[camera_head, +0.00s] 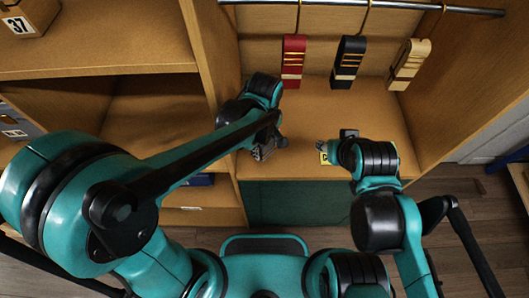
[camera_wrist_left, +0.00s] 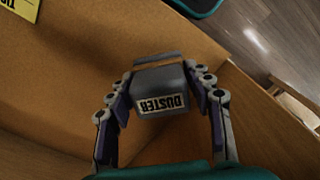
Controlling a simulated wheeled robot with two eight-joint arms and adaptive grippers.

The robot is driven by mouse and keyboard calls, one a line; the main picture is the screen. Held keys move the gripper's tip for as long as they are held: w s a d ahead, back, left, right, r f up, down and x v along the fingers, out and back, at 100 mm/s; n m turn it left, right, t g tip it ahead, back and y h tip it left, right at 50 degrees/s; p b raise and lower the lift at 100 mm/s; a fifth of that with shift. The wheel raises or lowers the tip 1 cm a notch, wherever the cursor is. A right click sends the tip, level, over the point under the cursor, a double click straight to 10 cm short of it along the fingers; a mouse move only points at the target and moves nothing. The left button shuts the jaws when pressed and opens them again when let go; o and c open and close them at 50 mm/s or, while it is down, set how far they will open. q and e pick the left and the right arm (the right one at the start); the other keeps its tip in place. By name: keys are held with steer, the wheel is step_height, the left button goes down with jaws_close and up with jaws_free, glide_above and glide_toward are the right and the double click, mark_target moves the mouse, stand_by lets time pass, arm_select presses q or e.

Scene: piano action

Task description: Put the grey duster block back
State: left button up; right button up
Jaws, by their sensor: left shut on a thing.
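The grey duster block (camera_wrist_left: 160,82) shows in the left wrist view, with a pale label reading DUSTER facing the camera. My left gripper (camera_wrist_left: 162,100) is shut on it, with one finger on each side. The surface behind the block is the tan wooden shelf; I cannot tell whether the block touches it. In the head view my left gripper (camera_head: 268,150) is over the front left part of the shelf (camera_head: 350,112), and the block is mostly hidden there. My right gripper (camera_head: 336,144) is near the front edge of the same shelf; its finger opening is unclear.
Red (camera_head: 293,62), black (camera_head: 348,62) and cream (camera_head: 409,65) pieces hang from a metal rail (camera_head: 390,8) above the shelf. A yellow label (camera_head: 323,156) is at the front edge by my right gripper. Wooden partitions (camera_head: 212,70) bound the bay. A box marked 37 (camera_head: 28,18) stands upper left.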

mark_target(265, 141)
arm_select(q)
step_height(265, 141, down, 4)
steer(key=shift+w+f+b, duration=0.1)
steer(key=shift+b, duration=0.75)
steer(key=shift+c, duration=0.4)
steer(key=o, duration=1.1)
steer(key=shift+r, duration=0.2)
step_height(265, 141, up, 12)
steer(key=p, duration=0.4)
steer(key=shift+f, duration=0.1)
